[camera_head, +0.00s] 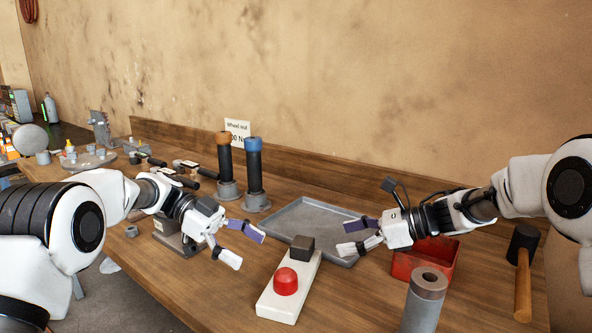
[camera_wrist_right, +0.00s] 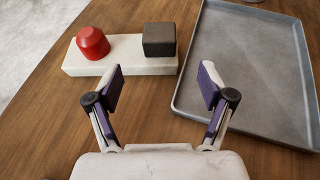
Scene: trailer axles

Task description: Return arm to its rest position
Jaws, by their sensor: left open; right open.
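My left gripper (camera_head: 238,246) is open and empty above the wooden bench, left of the white block that carries the red button. My right gripper (camera_head: 350,237) is open and empty over the front right part of the grey tray. In the right wrist view its two fingers (camera_wrist_right: 163,88) are spread apart with nothing between them. The white block (camera_head: 268,303) bears a red button (camera_head: 286,281) and a black cube (camera_head: 302,248); it also shows in the right wrist view (camera_wrist_right: 118,66), beyond the fingers. The grey tray (camera_head: 290,217) is empty where it shows.
A red bin (camera_head: 408,268) stands beneath my right arm. A grey hollow cylinder (camera_head: 424,300) is in front of it, and a mallet (camera_head: 523,275) lies at the right. Tools crowd the far left.

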